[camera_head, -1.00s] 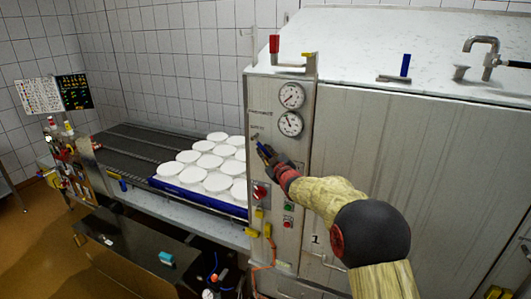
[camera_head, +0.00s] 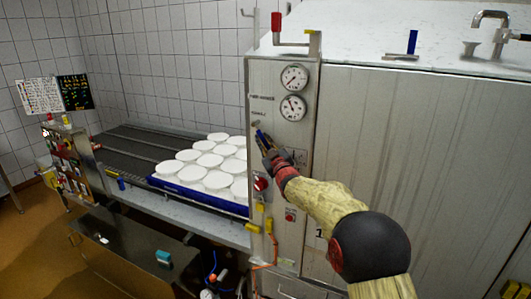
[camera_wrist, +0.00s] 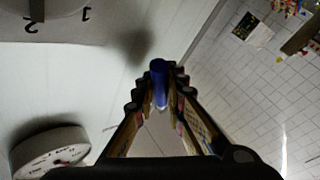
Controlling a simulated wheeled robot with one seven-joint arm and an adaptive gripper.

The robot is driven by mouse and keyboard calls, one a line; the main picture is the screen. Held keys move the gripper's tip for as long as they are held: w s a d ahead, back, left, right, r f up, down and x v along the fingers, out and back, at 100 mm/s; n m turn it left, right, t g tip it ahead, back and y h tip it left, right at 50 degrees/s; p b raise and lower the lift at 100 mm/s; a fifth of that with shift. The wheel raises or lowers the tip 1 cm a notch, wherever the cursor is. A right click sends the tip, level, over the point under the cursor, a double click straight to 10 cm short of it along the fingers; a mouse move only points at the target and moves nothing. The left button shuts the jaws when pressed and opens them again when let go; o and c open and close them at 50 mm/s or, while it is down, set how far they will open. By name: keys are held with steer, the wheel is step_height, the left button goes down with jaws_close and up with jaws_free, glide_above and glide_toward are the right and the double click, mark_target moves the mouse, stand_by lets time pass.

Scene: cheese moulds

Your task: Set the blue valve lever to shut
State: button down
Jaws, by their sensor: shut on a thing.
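The blue valve lever (camera_head: 260,133) is on the steel front panel, below the two gauges. It looks tilted, with its upper end leaning left, and my fingers cover part of it. My gripper (camera_head: 263,143) reaches it from the lower right and is shut on it. In the wrist view the blue lever (camera_wrist: 159,88) stands between the fingertips of my gripper (camera_wrist: 160,72). The lever's pivot and any position marks beside it are too small or hidden to read.
Gauges (camera_head: 294,77) sit above the lever, and a red button (camera_head: 260,184) sits below. A red-handled valve (camera_head: 276,22) and another blue handle (camera_head: 412,42) are on the machine top. White moulds (camera_head: 217,180) stand in a blue tray (camera_head: 200,197) on the conveyor at left.

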steer(key=a+m+t+b, duration=0.1)
steer(key=m+b, duration=0.1)
steer(key=b, duration=0.2)
steer(key=a+f+m+t+h+b, duration=0.1)
steer(key=b, duration=0.3)
steer(key=w+a+f+m+t+b, duration=0.1)
steer(key=m+t+b, duration=0.1)
steer(key=b, duration=0.2)
steer(key=shift+f+m+b, duration=0.1)
steer(key=shift+m+b, duration=0.2)
steer(key=shift+b, duration=0.05)
steer(key=shift+w+a+m+t+h+b, duration=0.1)
steer(key=shift+a+m+t+h+b, duration=0.15)
steer(key=shift+m+t+h+b, duration=0.25)
steer(key=shift+w+a+m+t+h+b, duration=0.1)
steer(key=shift+a+m+t+h+b, duration=0.15)
steer(key=shift+m+b, duration=0.45)
steer(key=shift+r+h, duration=0.25)
steer(key=c, duration=2.1)
jaws_free()
steer(key=shift+r, duration=0.1)
steer(key=shift+v, duration=6)
